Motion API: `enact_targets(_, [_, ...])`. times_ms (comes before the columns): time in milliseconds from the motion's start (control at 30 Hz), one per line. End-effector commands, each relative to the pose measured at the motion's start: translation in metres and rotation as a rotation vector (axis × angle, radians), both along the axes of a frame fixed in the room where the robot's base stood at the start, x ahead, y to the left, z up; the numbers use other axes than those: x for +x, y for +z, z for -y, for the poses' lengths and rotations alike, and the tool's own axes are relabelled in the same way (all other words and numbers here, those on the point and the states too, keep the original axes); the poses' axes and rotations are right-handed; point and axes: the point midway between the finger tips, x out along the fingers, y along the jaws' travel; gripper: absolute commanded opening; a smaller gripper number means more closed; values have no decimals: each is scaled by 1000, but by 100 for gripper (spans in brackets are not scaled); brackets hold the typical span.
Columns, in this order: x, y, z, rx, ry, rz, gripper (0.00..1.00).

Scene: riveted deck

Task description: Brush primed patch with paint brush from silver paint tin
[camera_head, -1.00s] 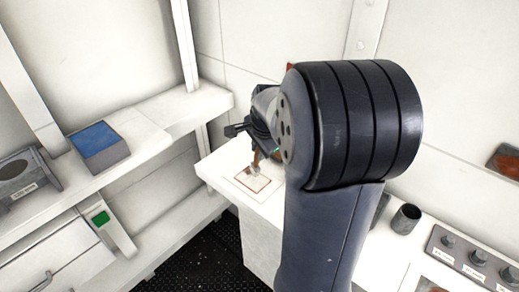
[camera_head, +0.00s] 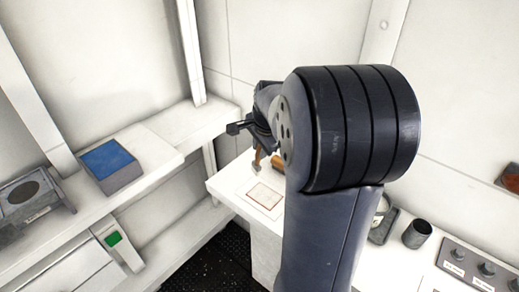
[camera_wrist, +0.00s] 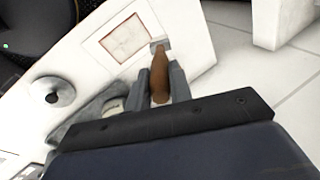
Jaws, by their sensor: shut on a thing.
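The patch (camera_head: 265,195) is a pale square with a reddish outline on the white worktop, left of my arm; it also shows in the wrist view (camera_wrist: 123,38). My gripper (camera_wrist: 160,88) is shut on the brown handle of the paint brush (camera_wrist: 160,72). The brush's grey end is just right of the patch's outline in the wrist view; I cannot tell whether it touches the surface. In the head view the brush (camera_head: 257,160) shows beyond the patch. A tin with pale contents (camera_head: 382,207), possibly the silver paint tin, is partly hidden behind my arm.
A dark open cup (camera_head: 417,233) stands on the worktop, with a knob panel (camera_head: 470,268) right of it. A blue-topped block (camera_head: 110,165) and a grey box (camera_head: 35,195) sit on the left shelf. Dark floor shows between shelf and worktop.

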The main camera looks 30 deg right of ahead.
Motion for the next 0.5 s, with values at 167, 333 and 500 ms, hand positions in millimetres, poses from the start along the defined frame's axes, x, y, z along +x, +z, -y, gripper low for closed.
enact_targets(167, [0, 21, 2, 0, 2, 1, 0])
enact_targets(333, [-1, 31, 3, 0, 6, 0, 0])
enact_targets(500, [-1, 31, 3, 1, 8, 0, 0])
